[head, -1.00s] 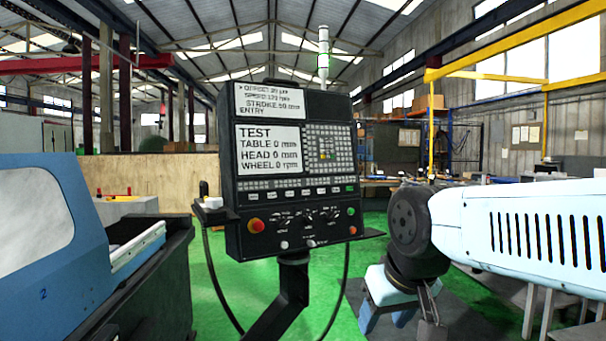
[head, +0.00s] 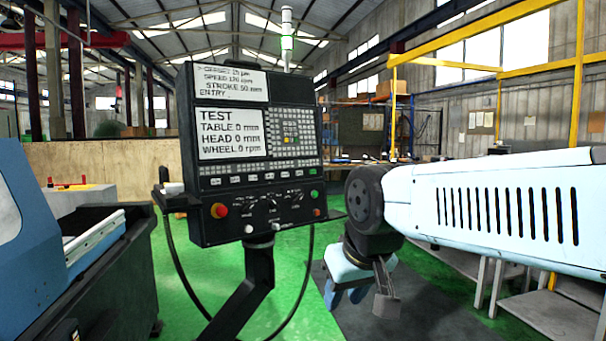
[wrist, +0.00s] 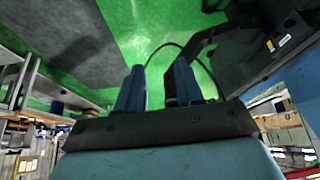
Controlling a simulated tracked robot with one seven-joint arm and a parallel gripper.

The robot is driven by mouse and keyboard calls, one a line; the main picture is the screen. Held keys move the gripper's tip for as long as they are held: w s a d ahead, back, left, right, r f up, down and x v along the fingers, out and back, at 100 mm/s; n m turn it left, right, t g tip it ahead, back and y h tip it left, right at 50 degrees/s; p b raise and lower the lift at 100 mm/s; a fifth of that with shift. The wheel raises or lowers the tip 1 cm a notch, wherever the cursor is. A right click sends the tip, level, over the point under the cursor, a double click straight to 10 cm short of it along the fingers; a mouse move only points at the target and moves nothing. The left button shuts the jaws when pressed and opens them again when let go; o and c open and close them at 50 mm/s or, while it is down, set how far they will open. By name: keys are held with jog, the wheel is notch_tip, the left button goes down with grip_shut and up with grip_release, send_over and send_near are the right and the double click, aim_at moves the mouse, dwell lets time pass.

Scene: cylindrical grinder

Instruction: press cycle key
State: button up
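The black control panel (head: 255,150) stands on a bent black post left of centre in the head view. Its screen (head: 231,133) reads TEST, with TABLE, HEAD and WHEEL at 0. A row of small keys lies below the screen, with a green key (head: 314,193) at its right end. The key labels are too small to read, so I cannot tell which is the cycle key. My gripper (head: 346,294) hangs low to the right of the panel, apart from it. In the wrist view its two blue fingers (wrist: 157,88) are spread with nothing between them.
A red-orange button (head: 219,210) and several knobs sit on the panel's lower face. A cable loops below the panel. The blue machine (head: 35,225) stands at the left. Green floor is free around the post. Benches and yellow posts stand at the right.

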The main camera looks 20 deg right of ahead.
grip_shut()
dwell(1.4)
